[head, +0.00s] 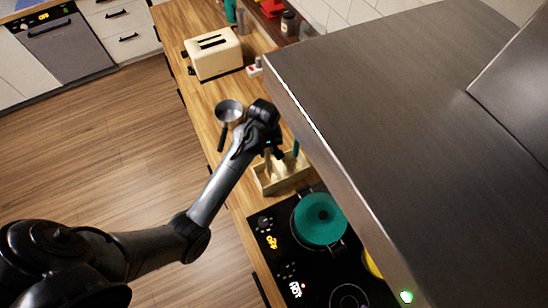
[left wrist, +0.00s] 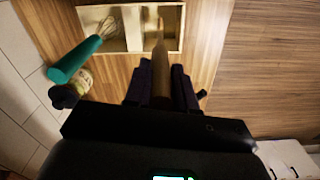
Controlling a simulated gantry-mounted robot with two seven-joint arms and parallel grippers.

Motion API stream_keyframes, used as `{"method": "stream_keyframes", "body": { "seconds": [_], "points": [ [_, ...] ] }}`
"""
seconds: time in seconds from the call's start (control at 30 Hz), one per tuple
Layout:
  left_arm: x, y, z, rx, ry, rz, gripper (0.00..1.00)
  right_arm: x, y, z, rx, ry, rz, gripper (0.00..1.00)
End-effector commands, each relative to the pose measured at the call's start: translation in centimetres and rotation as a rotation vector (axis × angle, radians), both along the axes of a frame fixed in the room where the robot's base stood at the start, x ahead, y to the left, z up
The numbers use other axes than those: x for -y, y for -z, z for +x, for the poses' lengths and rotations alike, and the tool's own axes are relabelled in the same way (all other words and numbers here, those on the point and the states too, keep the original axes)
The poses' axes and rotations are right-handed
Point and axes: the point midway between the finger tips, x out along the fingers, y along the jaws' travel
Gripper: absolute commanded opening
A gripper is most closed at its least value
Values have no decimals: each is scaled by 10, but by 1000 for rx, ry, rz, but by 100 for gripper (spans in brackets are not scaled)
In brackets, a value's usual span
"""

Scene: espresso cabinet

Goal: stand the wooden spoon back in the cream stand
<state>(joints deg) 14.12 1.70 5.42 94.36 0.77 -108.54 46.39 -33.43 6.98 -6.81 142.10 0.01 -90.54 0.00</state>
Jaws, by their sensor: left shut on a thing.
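The cream stand (head: 262,187) is an open box on the wooden counter beside the stove. It also shows at the top of the left wrist view (left wrist: 133,28), with compartments parted by dividers. A whisk with a teal handle (left wrist: 82,58) leans in its left compartment. My left gripper (head: 273,150) is above the stand. In the left wrist view its fingers (left wrist: 161,90) are shut on the wooden spoon (left wrist: 160,68). The spoon points toward the right part of the stand; I cannot tell whether its end is inside. My right gripper is not in view.
A metal pan-like tool with a dark handle (head: 228,109) lies left of my gripper. A cream toaster (head: 213,54) stands farther back. A teal pot (head: 320,219) sits on the black stove. The large grey hood (head: 400,90) overhangs close on the right.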

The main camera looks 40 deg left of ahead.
Motion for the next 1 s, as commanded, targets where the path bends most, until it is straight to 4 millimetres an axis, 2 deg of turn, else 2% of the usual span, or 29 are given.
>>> {"method": "stream_keyframes", "body": {
  "seconds": [0.27,0.5,0.93,0.97,1.0],
  "points": [
    [-3,17,-2,-1,-6,0,0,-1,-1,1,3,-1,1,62],
    [-10,44,-7,-2,-21,-1,0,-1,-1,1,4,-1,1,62],
    [-10,49,-6,0,-20,0,0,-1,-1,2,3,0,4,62],
    [-10,48,-6,0,-20,0,29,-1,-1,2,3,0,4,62],
    [-10,48,-6,0,-20,0,36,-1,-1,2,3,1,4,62]
  ]
}}
